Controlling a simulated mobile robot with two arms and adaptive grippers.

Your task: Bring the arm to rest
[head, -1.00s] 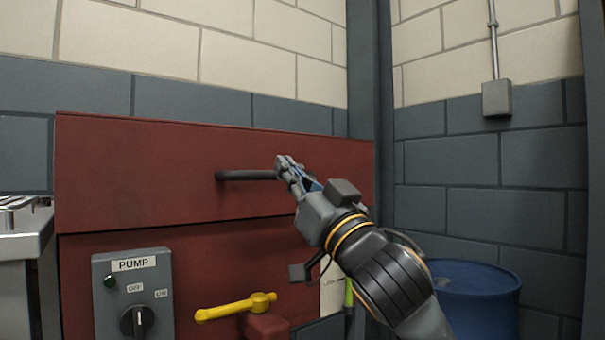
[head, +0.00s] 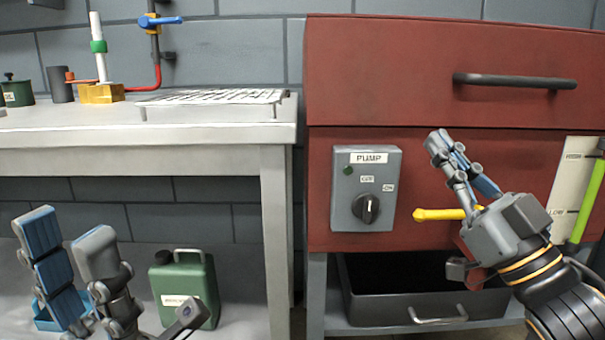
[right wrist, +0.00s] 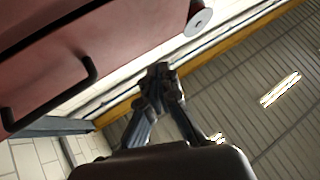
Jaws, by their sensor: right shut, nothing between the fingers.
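My right gripper (head: 440,142) is shut and empty in front of the red casing. Its fingertips point up and left, below and left of the black bar handle (head: 515,81) and apart from it. In the right wrist view the fingertips (right wrist: 158,78) meet with nothing between them, and the handle (right wrist: 75,92) shows at the left, clear of them. My left gripper (head: 68,238) is at the lower left in the head view, its two fingers apart and nothing seen between them. The red casing (head: 400,55) has its upper part resting on the lower part.
The pump switch box (head: 345,215) is left of my right gripper. A yellow lever (head: 432,214) is partly hidden behind that gripper. A grey tray (head: 390,310) is below. The workbench (head: 200,160) stands left, with a green canister (head: 188,285) under it.

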